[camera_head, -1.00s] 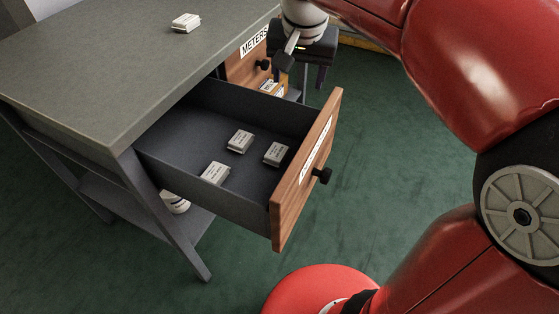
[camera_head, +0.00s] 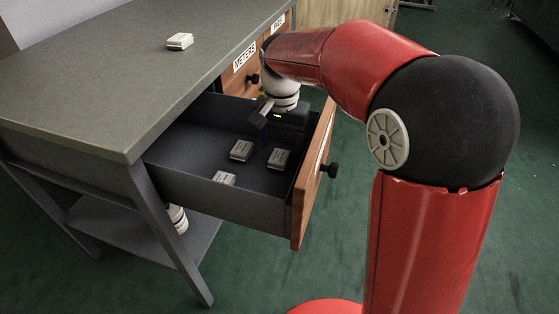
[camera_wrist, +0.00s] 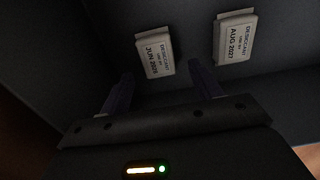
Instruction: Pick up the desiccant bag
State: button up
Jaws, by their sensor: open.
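Several small white desiccant bags lie in the open drawer. In the head view, one bag (camera_head: 241,150) lies at the drawer's middle, one (camera_head: 278,159) nearer its front, and one (camera_head: 224,178) by the near side wall, partly hidden. Another bag (camera_head: 180,41) lies on the tabletop. My gripper (camera_head: 262,112) is over the far part of the drawer. In the wrist view, my gripper (camera_wrist: 160,88) is open and empty. Ahead of its fingers are a bag labelled JUN 2026 or similar (camera_wrist: 155,53) and a bag labelled AUG 2027 (camera_wrist: 234,38).
The drawer (camera_head: 235,210) has a wooden front with a black knob (camera_head: 329,170) and dark walls around the bags. The grey table (camera_head: 110,75) overhangs its back. Other drawers, one labelled METERS (camera_head: 244,56), are beyond.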

notch_tip(320, 180, down, 2)
jog(key=shift+f, duration=0.15)
jog(key=c, duration=1.1)
